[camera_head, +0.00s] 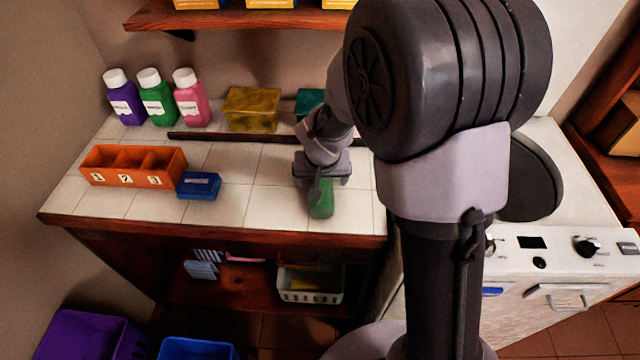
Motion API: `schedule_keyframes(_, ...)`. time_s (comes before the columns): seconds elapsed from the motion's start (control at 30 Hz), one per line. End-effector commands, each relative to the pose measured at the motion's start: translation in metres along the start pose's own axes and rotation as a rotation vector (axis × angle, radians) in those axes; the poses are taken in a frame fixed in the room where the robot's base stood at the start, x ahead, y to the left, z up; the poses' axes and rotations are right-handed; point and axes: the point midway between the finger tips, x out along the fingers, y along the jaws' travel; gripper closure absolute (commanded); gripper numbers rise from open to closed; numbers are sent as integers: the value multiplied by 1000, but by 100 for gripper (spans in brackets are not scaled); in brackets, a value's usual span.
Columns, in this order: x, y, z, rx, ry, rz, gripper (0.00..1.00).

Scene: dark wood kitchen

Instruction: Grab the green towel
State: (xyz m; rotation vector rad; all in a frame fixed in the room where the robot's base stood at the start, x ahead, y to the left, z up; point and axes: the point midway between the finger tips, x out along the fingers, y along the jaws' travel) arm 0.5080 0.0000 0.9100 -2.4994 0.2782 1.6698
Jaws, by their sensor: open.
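A small green item (321,205), which looks like the folded green towel, lies on the white tiled counter (262,206) near its front edge. My gripper (320,185) is over its far end, pointing down, with its jaws open. The gripper hides part of the green item, and I cannot tell whether they touch.
An orange divided box (133,166) and a blue box (199,186) stand left on the counter. Several bottles (155,98), a yellow box (251,109) and a teal box (309,101) stand behind. A stove (545,240) is at right. Tiles left of the gripper are clear.

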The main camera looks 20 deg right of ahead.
Motion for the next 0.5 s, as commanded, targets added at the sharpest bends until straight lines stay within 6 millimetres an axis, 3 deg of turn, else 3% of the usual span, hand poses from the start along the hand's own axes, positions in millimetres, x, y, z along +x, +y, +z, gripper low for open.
schedule_keyframes(0.07,17,0,2,0,-1,0,15)
schedule_keyframes(0.27,16,-1,0,0,1,0,15)
schedule_keyframes(0.5,16,-1,0,0,0,0,62)
